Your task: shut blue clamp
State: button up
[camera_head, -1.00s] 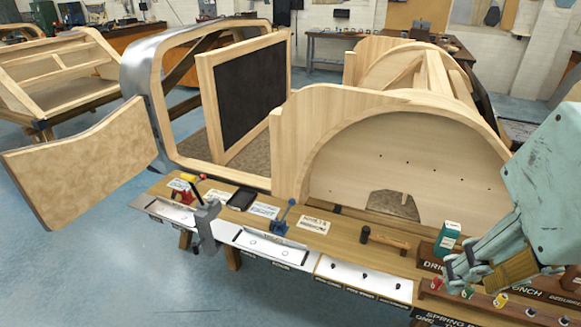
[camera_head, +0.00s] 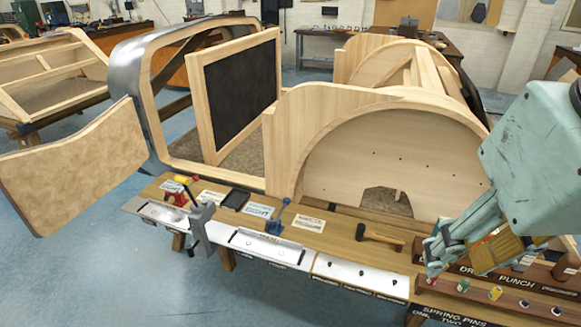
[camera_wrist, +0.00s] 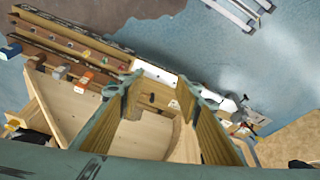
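The blue clamp (camera_head: 279,219) is small and stands on the wooden bench, behind a white panel, left of the hammer. Its blue lever points upward, slightly tilted. My gripper (camera_head: 432,256) is at the right in the head view, over the bench's right part, well apart from the clamp. In the wrist view my gripper (camera_wrist: 158,84) has its two fingers spread, with nothing held between them. I cannot make out the blue clamp in the wrist view; the right finger may hide it.
A red clamp (camera_head: 180,197) and a grey upright vise (camera_head: 201,225) stand left of the blue clamp. A hammer (camera_head: 378,235) lies to its right. The large wooden bodyframe (camera_head: 330,165) rises behind the bench. Labelled racks (camera_head: 490,287) with small coloured parts lie under my arm.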

jog(key=w+a+r+g+p, duration=0.1)
jog(key=w+a+r, duration=0.1)
jog(key=w, duration=0.7)
jog(key=w+a+r+p, duration=0.1)
jog(key=w+r, duration=0.1)
jog(key=w, duration=0.7)
jog(key=w+a+f+g+p, duration=0.1)
jog(key=w+a+f, duration=0.15)
jog(key=w, duration=0.65)
jog(key=w+a+f+p, duration=0.2)
jog(key=w+a, duration=0.2)
jog(key=w, duration=0.5)
jog(key=w+a+f+g+p, duration=0.1)
jog(key=w+a+f, duration=0.6)
jog(key=w+f, duration=0.4)
jog(key=w+a+f+p, duration=0.2)
jog(key=w+a+f, duration=0.6)
jog(key=w+f, duration=0.3)
jog(key=shift+w+a+f+m+g, duration=0.2)
jog(key=shift+w+f+m+g, duration=0.15)
jog(key=shift+f, duration=1.7)
jog(key=shift+s+f, duration=0.15)
jog(key=shift+f+b, duration=0.75)
jog(key=shift+f, duration=6)
jog(key=shift+c, duration=0.7)
